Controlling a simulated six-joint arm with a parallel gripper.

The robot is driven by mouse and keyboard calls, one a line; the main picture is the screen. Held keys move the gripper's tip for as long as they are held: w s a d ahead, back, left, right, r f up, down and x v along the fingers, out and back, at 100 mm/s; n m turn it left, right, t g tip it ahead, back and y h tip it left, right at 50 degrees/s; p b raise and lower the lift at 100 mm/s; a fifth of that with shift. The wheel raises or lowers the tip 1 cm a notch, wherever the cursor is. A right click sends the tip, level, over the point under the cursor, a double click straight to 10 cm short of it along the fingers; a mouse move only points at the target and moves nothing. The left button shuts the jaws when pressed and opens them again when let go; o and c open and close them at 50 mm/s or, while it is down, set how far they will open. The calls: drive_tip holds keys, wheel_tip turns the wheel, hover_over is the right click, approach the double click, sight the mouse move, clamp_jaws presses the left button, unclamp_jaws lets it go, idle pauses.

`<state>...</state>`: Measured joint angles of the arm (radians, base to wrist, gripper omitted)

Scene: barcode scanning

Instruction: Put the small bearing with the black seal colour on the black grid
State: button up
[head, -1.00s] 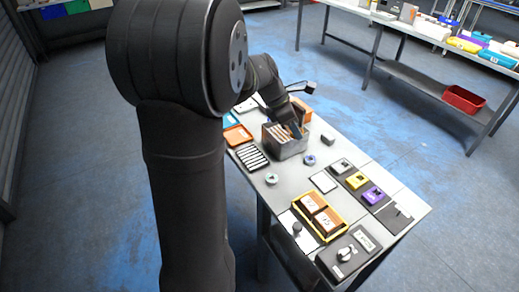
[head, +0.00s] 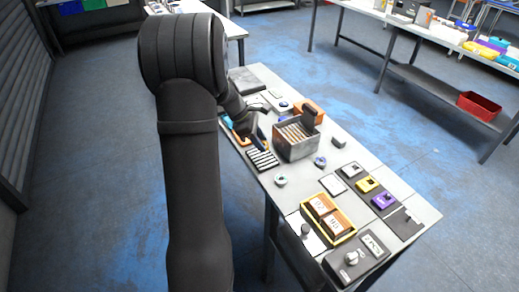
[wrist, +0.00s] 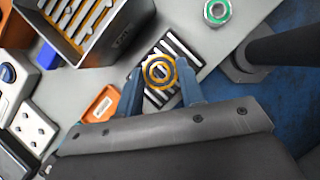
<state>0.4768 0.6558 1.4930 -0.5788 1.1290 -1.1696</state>
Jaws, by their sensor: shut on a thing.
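My gripper (wrist: 160,88) is shut on a small bearing (wrist: 160,71), held between its two blue fingers. The bearing shows an orange-gold ring with darker and pale rings inside; I cannot clearly tell its seal colour. The black grid (wrist: 177,46), with pale bars, lies directly behind the bearing in the wrist view, partly covered by it. In the head view the grid (head: 262,160) lies at the table's left edge, and my gripper (head: 262,141) is just above its far end. The bearing is hidden there. I cannot tell the height of the bearing over the grid.
A grey metal box (head: 296,147) with slats stands right beside the grid. A green-ringed bearing (wrist: 217,12) lies nearby on the table. An orange tray (wrist: 101,103) lies on the grid's other side. A blue-ringed bearing (head: 320,162) lies in front of the box.

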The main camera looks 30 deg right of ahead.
sight(259, 156)
drive_tip(key=shift+w+f, duration=0.15)
drive_tip(key=shift+f, duration=1.95)
drive_tip(key=shift+f, duration=0.15)
drive_tip(key=o, duration=1.1)
drive_tip(key=v, duration=1.2)
drive_tip(key=shift+r, duration=0.2)
